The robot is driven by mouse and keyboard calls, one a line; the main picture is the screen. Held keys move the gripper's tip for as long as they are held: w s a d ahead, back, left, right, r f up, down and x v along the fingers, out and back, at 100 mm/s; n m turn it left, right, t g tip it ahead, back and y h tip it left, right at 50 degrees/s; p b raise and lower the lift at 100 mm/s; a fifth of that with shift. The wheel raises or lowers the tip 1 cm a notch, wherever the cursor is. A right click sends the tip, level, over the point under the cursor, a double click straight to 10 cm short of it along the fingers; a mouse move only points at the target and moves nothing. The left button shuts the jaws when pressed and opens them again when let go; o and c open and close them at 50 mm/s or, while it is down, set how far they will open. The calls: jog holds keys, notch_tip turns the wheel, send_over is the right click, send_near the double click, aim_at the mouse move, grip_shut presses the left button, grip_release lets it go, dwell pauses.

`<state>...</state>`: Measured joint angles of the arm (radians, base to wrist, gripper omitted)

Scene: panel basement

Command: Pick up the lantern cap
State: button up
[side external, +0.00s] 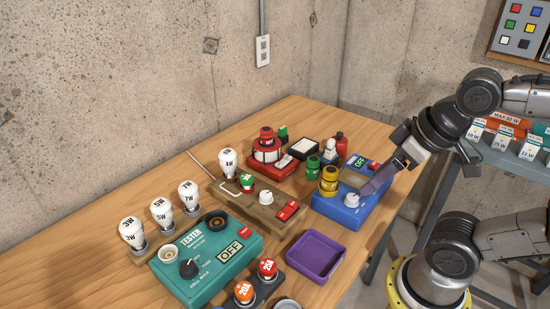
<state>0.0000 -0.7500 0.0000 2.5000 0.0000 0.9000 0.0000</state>
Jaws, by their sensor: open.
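A red lantern-like object (267,157) with a pale middle band stands at the back centre of the wooden table. Its red top piece (266,134), which looks like the lantern cap, sits upright on it. My gripper (371,187) is at the right, low over the blue box (348,216), with its fingers pointing down and left. It is open and holds nothing that I can see. It is well to the right of the lantern and apart from it. Whether the fingers touch the blue box cannot be told.
A yellow knobbed part (328,182), green part (313,166) and red bottle (341,146) stand between gripper and lantern. A wooden board (235,197) with a bulb lies in front of the lantern. A teal tester (215,270) and purple tray (316,256) are nearer.

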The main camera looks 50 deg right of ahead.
jog(key=o, duration=0.7)
jog(key=shift+c, duration=0.2)
